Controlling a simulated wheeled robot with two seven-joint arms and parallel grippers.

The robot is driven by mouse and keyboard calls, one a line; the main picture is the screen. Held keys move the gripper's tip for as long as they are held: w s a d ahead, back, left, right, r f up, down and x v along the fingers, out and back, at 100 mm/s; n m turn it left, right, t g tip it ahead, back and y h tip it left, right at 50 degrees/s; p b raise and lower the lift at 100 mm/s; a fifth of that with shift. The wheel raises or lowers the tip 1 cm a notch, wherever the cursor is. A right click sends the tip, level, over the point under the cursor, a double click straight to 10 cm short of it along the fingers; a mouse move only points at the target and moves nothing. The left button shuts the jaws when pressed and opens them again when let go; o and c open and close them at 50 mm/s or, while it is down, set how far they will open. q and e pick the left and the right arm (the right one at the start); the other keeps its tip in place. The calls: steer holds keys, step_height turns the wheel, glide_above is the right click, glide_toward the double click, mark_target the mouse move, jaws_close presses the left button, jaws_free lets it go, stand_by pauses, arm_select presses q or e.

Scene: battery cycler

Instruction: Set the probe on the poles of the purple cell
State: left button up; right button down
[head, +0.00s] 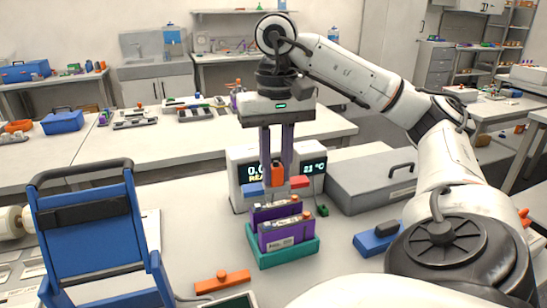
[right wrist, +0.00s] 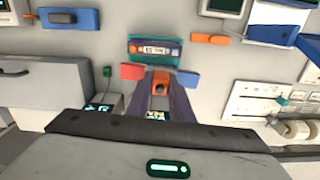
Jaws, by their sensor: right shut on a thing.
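My right gripper (head: 277,178) is shut on the orange probe (head: 278,172), which has a blue end (head: 253,190) and a red end (head: 299,182). The probe also shows between the fingers in the right wrist view (right wrist: 160,88). A purple cell (head: 288,234) with a white label stands upright in a teal tray (head: 290,258); another purple block shows just behind it. In the head view the probe's ends appear above and behind the cell's top, apart from it. In the right wrist view the teal tray (right wrist: 133,42) lies beyond the probe. My left gripper is out of view.
A meter with a lit display (head: 241,172) stands behind the gripper, partly hidden. A grey case (head: 370,185) and a blue block (head: 377,240) lie to the right. An orange block (head: 222,281) lies front left, near a blue folding frame (head: 90,235).

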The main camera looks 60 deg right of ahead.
steer(key=shift+s+r, duration=0.1)
steer(key=shift+s, duration=0.15)
steer(key=shift+s+d+r, duration=0.1)
steer(key=shift+s+r, duration=0.35)
steer(key=shift+s, duration=0.15)
steer(key=f+b, duration=0.1)
steer(key=s+f+b, duration=0.1)
steer(key=b, duration=0.1)
steer(key=a+f+b, duration=0.1)
steer(key=shift+s+f+n, duration=0.15)
steer(key=shift+s+n, duration=0.1)
steer(key=shift+n, duration=0.15)
steer(key=shift+f+b, duration=0.5)
steer(key=shift+b, duration=0.05)
stand_by(0.6)
steer(key=shift+f+b, duration=0.65)
steer(key=shift+b, duration=0.15)
stand_by(0.5)
